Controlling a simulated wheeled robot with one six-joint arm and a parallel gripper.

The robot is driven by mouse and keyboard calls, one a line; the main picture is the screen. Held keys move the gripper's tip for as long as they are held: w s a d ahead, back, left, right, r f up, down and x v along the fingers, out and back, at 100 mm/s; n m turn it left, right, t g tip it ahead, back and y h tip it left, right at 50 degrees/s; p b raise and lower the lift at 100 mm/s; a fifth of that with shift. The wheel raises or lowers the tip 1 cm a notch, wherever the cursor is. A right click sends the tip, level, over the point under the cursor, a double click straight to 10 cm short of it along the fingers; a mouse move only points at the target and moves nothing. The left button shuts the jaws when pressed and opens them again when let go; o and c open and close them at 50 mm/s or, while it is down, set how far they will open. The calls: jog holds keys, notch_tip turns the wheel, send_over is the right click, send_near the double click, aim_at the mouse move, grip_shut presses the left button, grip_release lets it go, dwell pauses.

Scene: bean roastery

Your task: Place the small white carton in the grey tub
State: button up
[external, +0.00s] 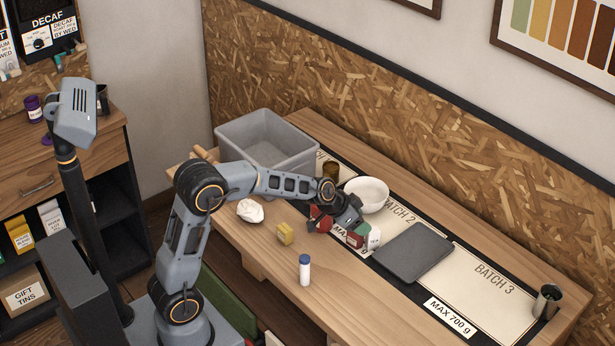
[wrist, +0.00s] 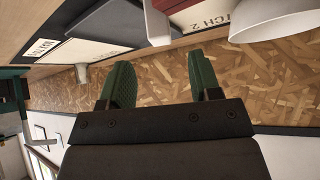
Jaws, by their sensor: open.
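A small white block (external: 374,237), which looks like the white carton, stands on the table by the Batch 2 mat, close to my gripper's right side; the gripper partly hides it. In the wrist view a white face (wrist: 156,28) beside a dark red patch shows at the top; I cannot tell whether it is the carton. The grey tub (external: 262,140) stands at the table's back left, behind my arm, and looks empty in its visible part. My gripper (external: 338,228) is low over the table, left of the white block. In the wrist view its green fingers (wrist: 160,78) are apart with nothing between them.
A white bowl (external: 367,195) stands behind my gripper, and a dark grey tray (external: 413,252) lies to its right. A yellow block (external: 285,234), a blue-capped white bottle (external: 305,270) and a crumpled white lump (external: 250,210) are nearer the front. A dark cup (external: 547,301) stands far right.

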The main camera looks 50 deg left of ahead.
aim_at(377, 234)
jog(key=shift+p+x, duration=0.35)
jog(key=shift+x, duration=4.2)
jog(key=shift+c, duration=0.2)
jog(key=shift+r, duration=0.1)
jog(key=c, duration=1)
